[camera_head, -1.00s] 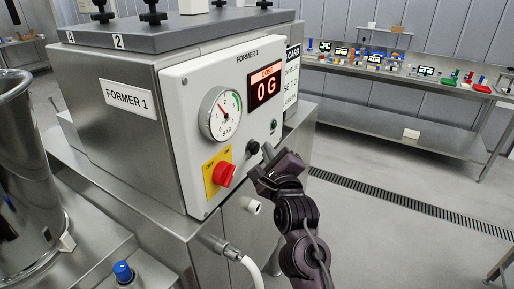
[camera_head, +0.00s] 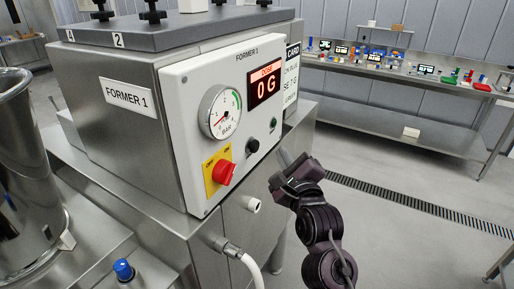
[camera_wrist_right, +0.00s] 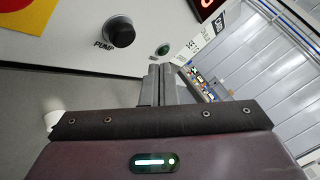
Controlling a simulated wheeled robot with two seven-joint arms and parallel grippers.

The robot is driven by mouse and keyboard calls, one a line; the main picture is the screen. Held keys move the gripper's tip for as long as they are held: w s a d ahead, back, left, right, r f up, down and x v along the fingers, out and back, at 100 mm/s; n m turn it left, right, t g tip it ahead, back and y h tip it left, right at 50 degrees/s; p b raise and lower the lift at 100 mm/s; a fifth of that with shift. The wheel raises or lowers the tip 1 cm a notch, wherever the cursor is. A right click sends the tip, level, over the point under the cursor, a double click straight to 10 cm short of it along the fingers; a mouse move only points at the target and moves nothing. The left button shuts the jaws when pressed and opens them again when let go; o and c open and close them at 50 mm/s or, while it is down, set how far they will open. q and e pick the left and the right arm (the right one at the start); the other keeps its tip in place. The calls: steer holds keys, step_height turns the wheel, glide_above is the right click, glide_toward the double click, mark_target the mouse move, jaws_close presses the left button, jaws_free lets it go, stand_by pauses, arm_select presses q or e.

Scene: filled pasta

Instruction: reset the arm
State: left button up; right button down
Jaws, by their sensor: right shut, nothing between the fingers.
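My right gripper (camera_head: 283,160) is shut and empty, just in front and to the right of the white control panel of FORMER 1 (camera_head: 213,140). It is apart from the panel. In the right wrist view its fingers (camera_wrist_right: 161,84) are together, with the black PUMP knob (camera_wrist_right: 120,32) up and left of them and a small green button (camera_wrist_right: 163,49) just above. The black knob also shows in the head view (camera_head: 253,146), below the red DOSE display reading 0 G (camera_head: 265,82). The gauge (camera_head: 221,112) needle points to the lower left. My left gripper is not in view.
A red rotary switch (camera_head: 224,172) sits on a yellow plate on the panel. A white hose (camera_head: 252,270) leaves the machine below. A steel vessel (camera_head: 25,180) stands at the left. The floor right of my arm is clear up to a long bench (camera_head: 400,75).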

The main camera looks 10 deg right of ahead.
steer(key=shift+s+f, duration=0.15)
steer(key=shift+s, duration=0.05)
steer(key=shift+d, duration=0.1)
steer(key=shift+f, duration=0.1)
step_height(320, 180, down, 23)
steer(key=a+n+g+b, duration=0.2)
steer(key=n+g, duration=0.2)
steer(key=n, duration=0.3)
steer(key=s+f+n+g, duration=0.2)
steer(key=s+f+n, duration=0.15)
steer(key=f, duration=0.85)
steer(key=s+f+n+g, duration=0.3)
steer(key=s+f, duration=0.1)
steer(key=f, duration=0.8)
steer(key=s+d+f+n+g+h+b, duration=0.1)
steer(key=s+d+f+n+g, duration=0.3)
steer(key=s+f, duration=0.95)
steer(key=s+d+f+n+g+h+b, duration=0.15)
steer(key=s+d+f+n, duration=0.3)
steer(key=s+f, duration=0.85)
steer(key=s+d+f+n+g, duration=0.1)
steer(key=s+d+f+n, duration=0.1)
steer(key=s, duration=0.5)
steer(key=s+d+f+n+g, duration=0.1)
steer(key=s+d+n+g, duration=0.1)
steer(key=s, duration=0.5)
steer(key=shift+s+d+f+n+b, duration=0.35)
steer(key=shift+d+f+n+b, duration=0.05)
steer(key=shift+n+b, duration=0.1)
